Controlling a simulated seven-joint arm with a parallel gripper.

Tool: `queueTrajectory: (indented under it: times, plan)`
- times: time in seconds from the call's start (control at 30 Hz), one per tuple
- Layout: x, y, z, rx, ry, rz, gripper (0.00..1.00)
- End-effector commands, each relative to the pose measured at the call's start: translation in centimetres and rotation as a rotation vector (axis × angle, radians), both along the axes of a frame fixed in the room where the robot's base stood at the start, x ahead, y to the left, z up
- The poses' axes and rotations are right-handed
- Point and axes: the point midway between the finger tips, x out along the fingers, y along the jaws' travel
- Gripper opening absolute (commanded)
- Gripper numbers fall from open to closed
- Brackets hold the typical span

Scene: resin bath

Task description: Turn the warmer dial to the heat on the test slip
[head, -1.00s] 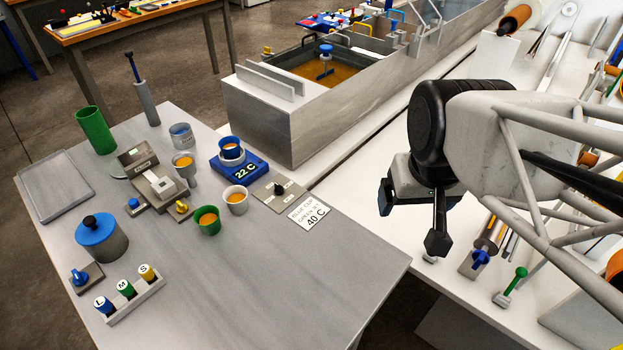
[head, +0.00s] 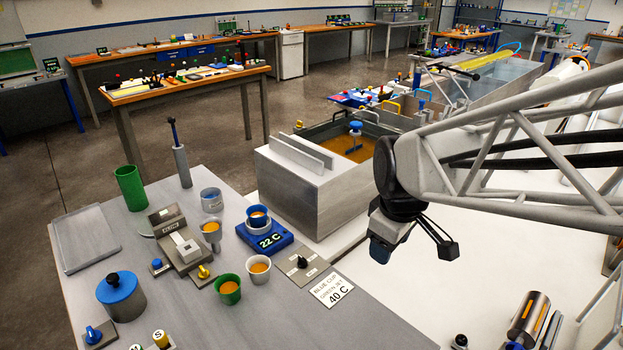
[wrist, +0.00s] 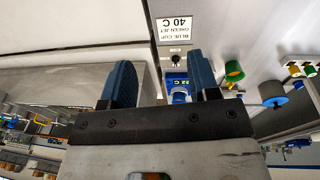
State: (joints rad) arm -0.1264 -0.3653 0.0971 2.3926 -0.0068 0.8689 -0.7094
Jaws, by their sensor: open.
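The test slip (head: 332,289) is a white card on the grey bench, reading "BLUE CUP", a "GREEN" line and "40 C". Beside it is a grey plate with a black dial knob (head: 302,262). The blue warmer (head: 265,239) stands next to the plate, reads 22 C and holds a blue cup (head: 257,215) of amber liquid. My gripper (head: 411,252) is open and empty, in the air to the right of the slip and apart from it. In the wrist view the slip (wrist: 174,28), the knob (wrist: 177,61) and the warmer (wrist: 175,79) show beyond and between the fingers.
A white cup (head: 258,270) and a green cup (head: 228,289) stand near the dial plate. A grey scale-like device (head: 178,241) and a lidded blue pot (head: 120,297) are further left. The resin bath (head: 300,180) stands behind.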

Motion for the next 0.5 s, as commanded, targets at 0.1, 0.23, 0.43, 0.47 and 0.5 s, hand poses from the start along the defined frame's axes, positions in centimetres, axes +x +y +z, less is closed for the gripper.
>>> queueTrajectory:
  times: [0.1,0.23,0.43,0.47,0.5]
  plan:
    - [2.1,1.4,-1.0,-0.019,0.017,0.147,0.55]
    - [4.3,3.0,-2.1,-0.038,0.03,0.313,0.55]
    - [7.5,5.6,-4.1,-0.064,0.051,0.567,0.55]
    - [8.0,6.0,-4.5,-0.068,0.053,0.605,0.55]
    - [8.5,6.6,-4.9,-0.072,0.057,0.655,0.55]
